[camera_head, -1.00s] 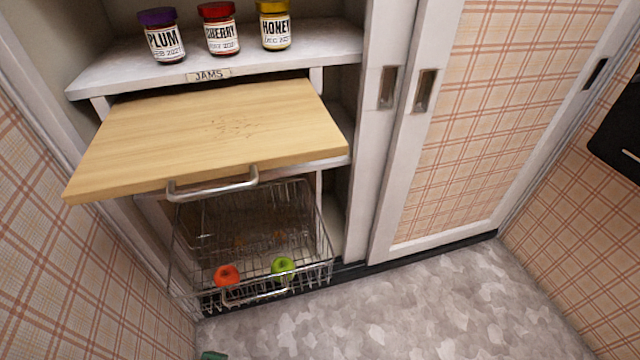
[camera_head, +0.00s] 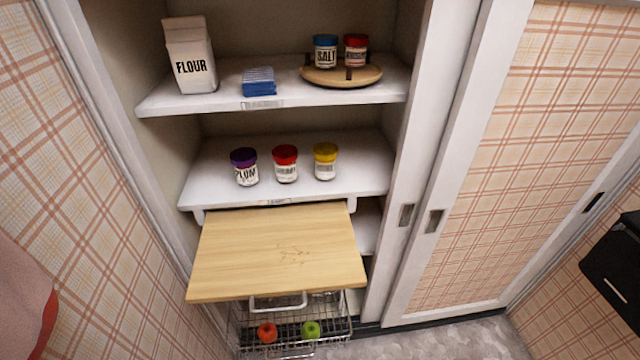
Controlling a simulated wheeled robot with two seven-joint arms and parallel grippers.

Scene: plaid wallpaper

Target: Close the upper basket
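A wire basket (camera_head: 340,327) is pulled out under a wooden board (camera_head: 270,262) at the bottom of the cupboard. A metal bar handle (camera_head: 279,306) shows just below the board's front edge. A red apple (camera_head: 267,332) and a green apple (camera_head: 311,330) show in the wire basket area. The board hides most of the basket from above, so I cannot tell whether there are one or two baskets. Neither of my grippers is in view.
The board sticks out from the cupboard. Jam jars (camera_head: 285,164) stand on the shelf above it. Flour (camera_head: 190,56) and a round tray (camera_head: 341,77) are on the top shelf. A sliding door (camera_head: 520,160) is at right. Some grey floor (camera_head: 440,343) is clear.

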